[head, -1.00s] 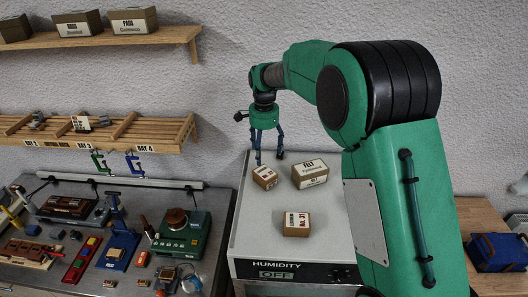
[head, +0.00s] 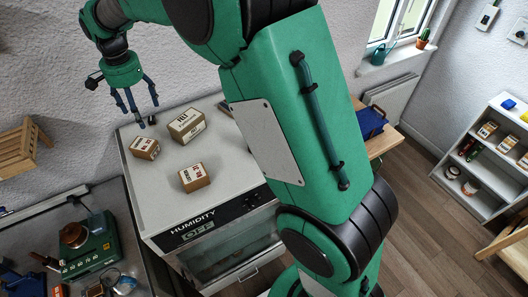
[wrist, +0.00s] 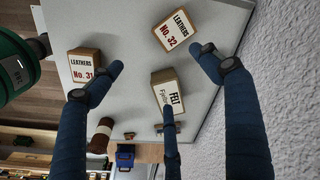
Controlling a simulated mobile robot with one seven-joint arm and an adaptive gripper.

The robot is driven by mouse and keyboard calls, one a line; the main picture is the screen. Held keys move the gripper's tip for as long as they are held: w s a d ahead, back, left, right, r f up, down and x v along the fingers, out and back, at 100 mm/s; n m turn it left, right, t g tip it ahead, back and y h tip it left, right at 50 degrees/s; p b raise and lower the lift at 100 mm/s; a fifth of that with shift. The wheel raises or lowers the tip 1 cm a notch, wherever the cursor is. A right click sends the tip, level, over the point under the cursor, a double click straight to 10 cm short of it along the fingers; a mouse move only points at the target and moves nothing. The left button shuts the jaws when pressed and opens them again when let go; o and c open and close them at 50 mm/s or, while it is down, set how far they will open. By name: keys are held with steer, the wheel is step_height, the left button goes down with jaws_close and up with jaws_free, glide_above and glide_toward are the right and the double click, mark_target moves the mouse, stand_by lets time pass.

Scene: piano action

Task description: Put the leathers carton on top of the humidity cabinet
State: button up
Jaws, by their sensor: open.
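The humidity cabinet (head: 232,165) is a light grey box with its label and an OFF display on the front. Three small cartons sit on its top. The leathers carton No. 32 (head: 145,148) is near the left edge; it also shows in the wrist view (wrist: 176,30). A carton marked No. 31 (head: 194,178) is nearer the front, and also in the wrist view (wrist: 84,66). The felt carton (head: 187,125) is farther back. My gripper (head: 140,115) is open and empty above the back left of the cabinet top, its fingers apart from the cartons.
A bench with a green device (head: 88,245) stands left of the cabinet. A wooden rack (head: 22,148) is on the wall. A blue case (head: 370,122) lies on a wooden table at right. A white shelf (head: 490,150) holds several cartons.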

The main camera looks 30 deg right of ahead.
steer(key=s+d+r+n+t, duration=0.1)
steer(key=s+d+r+n, duration=0.1)
steer(key=s+d+r, duration=0.65)
steer(key=s+d+r+n+t, duration=0.1)
steer(key=s+d+r+n, duration=0.3)
steer(key=s, duration=0.7)
steer(key=s+d+f+n+t, duration=0.1)
steer(key=s+d, duration=0.3)
steer(key=s, duration=0.7)
steer(key=s+d+f+t, duration=0.1)
steer(key=s+d+f, duration=0.2)
steer(key=s, duration=0.8)
steer(key=shift+d+n+t, duration=0.4)
steer(key=shift+d, duration=0.6)
steer(key=shift+f, duration=0.15)
step_height(320, 180, down, 16)
steer(key=b, duration=1.6)
steer(key=shift+f+b, duration=0.15)
steer(key=shift+b, duration=0.15)
